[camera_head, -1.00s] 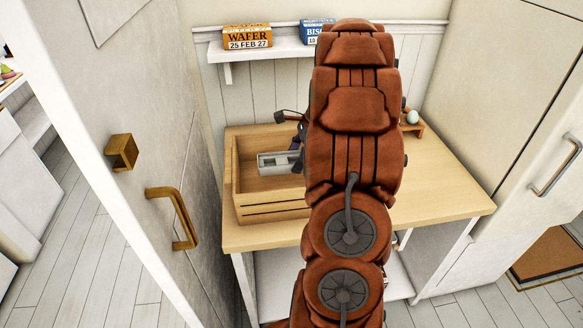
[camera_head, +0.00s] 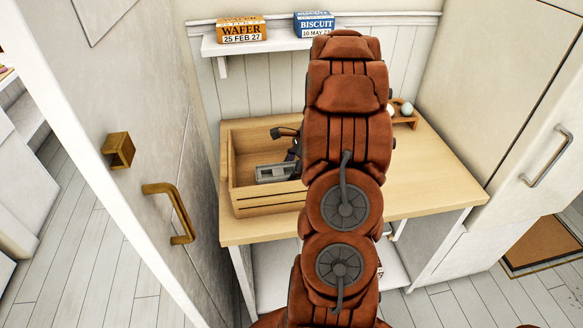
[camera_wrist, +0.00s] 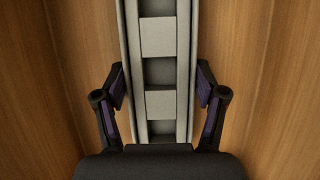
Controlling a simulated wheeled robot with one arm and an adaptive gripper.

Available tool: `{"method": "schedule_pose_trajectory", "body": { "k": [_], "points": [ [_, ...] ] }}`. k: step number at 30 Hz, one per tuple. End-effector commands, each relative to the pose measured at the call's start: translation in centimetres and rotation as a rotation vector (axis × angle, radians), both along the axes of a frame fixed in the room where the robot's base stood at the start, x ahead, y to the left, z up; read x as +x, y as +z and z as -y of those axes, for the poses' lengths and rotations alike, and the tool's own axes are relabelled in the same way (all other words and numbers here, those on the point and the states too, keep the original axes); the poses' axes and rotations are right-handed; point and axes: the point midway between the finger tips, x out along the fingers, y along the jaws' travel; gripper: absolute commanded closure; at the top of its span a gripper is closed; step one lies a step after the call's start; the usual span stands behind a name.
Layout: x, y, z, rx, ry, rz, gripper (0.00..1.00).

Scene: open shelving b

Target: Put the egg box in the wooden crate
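The wooden crate (camera_head: 265,208) stands on the left part of the wooden table. The grey egg box (camera_head: 273,174) is inside the crate, below the rim; its right part is hidden behind my arm. In the wrist view the egg box (camera_wrist: 158,72) runs lengthwise between the fingers, with wooden surfaces of the crate (camera_wrist: 62,60) on both sides. My gripper (camera_wrist: 160,88) has a finger against each long side of the egg box and looks shut on it. I cannot tell whether the box touches the crate floor.
A wafer box (camera_head: 241,30) and a biscuit box (camera_head: 314,25) stand on the wall shelf (camera_head: 270,46). A small wooden holder (camera_head: 407,122) with pale eggs sits at the table's back right. The table's right side is clear. A door with a brass handle (camera_head: 172,212) stands close on the left.

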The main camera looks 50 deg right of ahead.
Motion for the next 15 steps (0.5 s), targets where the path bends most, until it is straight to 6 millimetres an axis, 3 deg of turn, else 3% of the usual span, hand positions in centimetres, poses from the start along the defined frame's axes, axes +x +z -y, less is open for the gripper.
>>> {"method": "schedule_pose_trajectory", "body": {
  "k": [6,15],
  "points": [
    [0.00,0.03,0.00,0.000,0.000,0.000,0.05],
    [-0.02,0.06,0.00,0.000,0.000,0.000,0.05]
  ]
}}
